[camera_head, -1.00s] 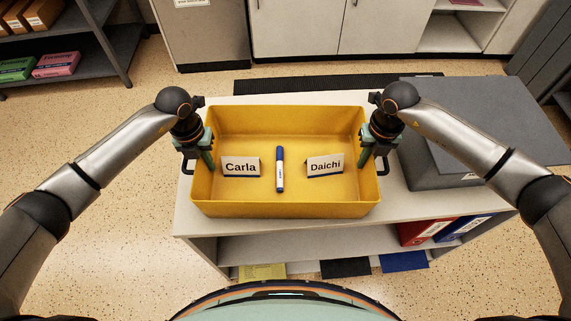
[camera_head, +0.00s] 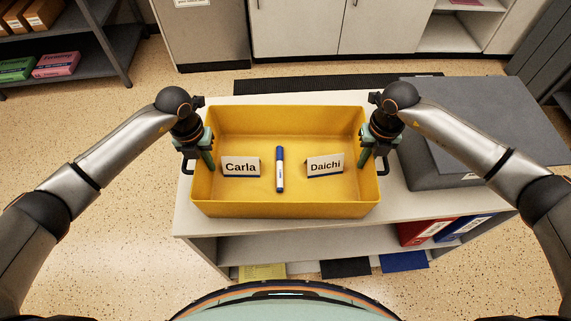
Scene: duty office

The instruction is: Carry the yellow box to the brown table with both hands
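The yellow box (camera_head: 286,210) is an open tray at the middle of the head view, on or just above the light-topped shelf unit. It holds a name card "Carla" (camera_head: 241,167), a blue-and-white marker (camera_head: 280,170) and a name card "Daichi" (camera_head: 325,164). My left gripper (camera_head: 204,158) is at the box's left wall, with a green finger showing inside the rim. My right gripper (camera_head: 368,158) is placed likewise at the right wall. The outer fingers are largely hidden, so I cannot tell how tightly they close. No brown table is in view.
The shelf unit (camera_head: 420,209) has a grey case (camera_head: 480,120) on its right part, close to my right arm. Red and blue binders (camera_head: 425,232) stand below. White cabinets (camera_head: 345,28) and a dark rack (camera_head: 95,45) are behind. Speckled floor is clear at left.

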